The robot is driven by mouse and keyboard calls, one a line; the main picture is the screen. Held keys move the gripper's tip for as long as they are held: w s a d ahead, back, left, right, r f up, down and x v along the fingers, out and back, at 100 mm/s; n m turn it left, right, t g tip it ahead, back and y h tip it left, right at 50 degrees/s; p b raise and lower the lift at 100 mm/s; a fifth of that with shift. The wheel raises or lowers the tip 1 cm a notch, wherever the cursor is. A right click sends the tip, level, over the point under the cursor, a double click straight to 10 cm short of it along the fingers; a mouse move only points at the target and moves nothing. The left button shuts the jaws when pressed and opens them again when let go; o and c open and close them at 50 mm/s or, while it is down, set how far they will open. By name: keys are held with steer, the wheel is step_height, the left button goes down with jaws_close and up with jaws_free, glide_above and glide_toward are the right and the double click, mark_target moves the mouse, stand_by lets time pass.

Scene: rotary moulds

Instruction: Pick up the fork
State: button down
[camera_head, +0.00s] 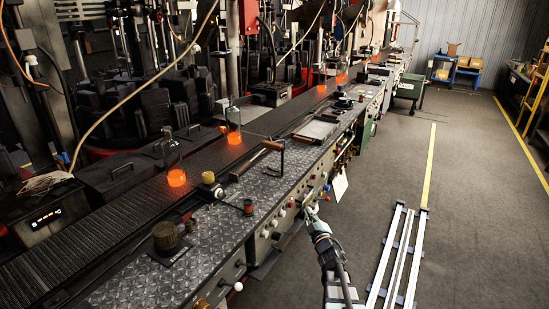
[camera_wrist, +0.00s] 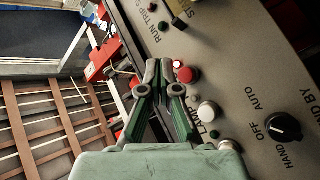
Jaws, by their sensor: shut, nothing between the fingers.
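A long dark tool with a brown handle, which looks like the fork (camera_head: 247,167), lies on the bench top beside the conveyor in the head view. Its far end is by a thin bracket, and its exact shape is too small to tell. My gripper (camera_head: 312,207) is in front of the bench's front panel, lower than the bench top and to the right of the fork, well apart from it. In the wrist view my gripper (camera_wrist: 160,73) is shut and empty, its fingertips close to a red button (camera_wrist: 185,74). The fork does not show in the wrist view.
The front panel (camera_wrist: 235,60) carries buttons and a black knob (camera_wrist: 283,128). Glowing bottles (camera_head: 176,176) stand on the conveyor (camera_head: 110,205). A yellow-topped knob (camera_head: 208,178) and a round dark part (camera_head: 166,237) stand on the bench. The floor (camera_head: 400,160) at right is mostly clear.

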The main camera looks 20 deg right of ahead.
steer(key=c, duration=0.9)
jaws_free()
